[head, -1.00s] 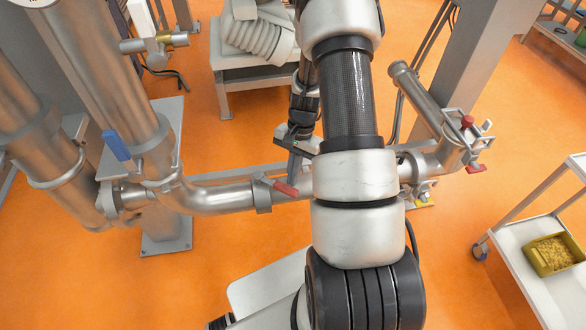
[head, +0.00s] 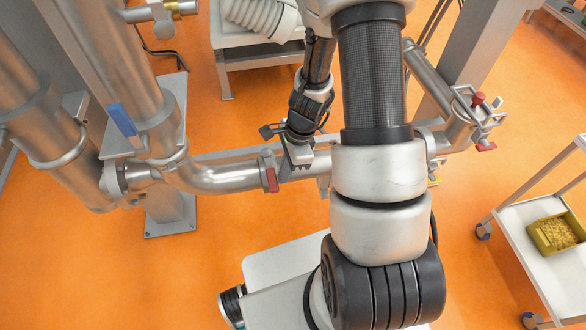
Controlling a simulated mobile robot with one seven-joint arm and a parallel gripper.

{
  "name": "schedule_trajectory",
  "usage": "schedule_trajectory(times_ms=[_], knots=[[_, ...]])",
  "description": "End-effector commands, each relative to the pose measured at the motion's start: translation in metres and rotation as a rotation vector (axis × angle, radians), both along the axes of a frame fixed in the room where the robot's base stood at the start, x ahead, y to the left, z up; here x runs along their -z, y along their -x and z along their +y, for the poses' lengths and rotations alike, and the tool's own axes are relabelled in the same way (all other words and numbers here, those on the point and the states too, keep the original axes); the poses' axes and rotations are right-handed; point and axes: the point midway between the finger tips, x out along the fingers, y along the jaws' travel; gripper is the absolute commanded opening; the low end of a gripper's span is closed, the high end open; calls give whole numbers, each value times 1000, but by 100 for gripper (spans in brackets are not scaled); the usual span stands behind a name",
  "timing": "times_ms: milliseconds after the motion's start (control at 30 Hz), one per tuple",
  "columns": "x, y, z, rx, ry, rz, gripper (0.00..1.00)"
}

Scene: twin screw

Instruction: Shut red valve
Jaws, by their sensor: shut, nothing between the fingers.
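The red valve handle (head: 271,180) is on the horizontal metal pipe (head: 225,174) in the middle of the head view. The handle lies across the pipe, nearly upright in the picture. My gripper (head: 299,172) is shut and empty, just right of the handle, over the pipe. A small gap seems to show between gripper and handle. The fingertips are small and partly hidden against the pipe. My large arm links cover the pipe farther right.
A blue lever (head: 123,119) is on the upright pipe at left. Two more red knobs (head: 479,98) (head: 486,146) are on a fitting at right. A white cart (head: 525,215) with a yellow bin (head: 556,234) stands at lower right.

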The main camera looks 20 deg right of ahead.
Motion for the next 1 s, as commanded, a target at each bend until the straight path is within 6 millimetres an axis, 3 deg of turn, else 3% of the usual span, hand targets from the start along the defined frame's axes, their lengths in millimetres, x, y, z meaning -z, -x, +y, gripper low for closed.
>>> schedule_trajectory(times_ms=[767, 1000], knots=[[0, 2, 12, -13, -5, 2, 0], [0, -1, -2, -10, -2, 0, 0]])
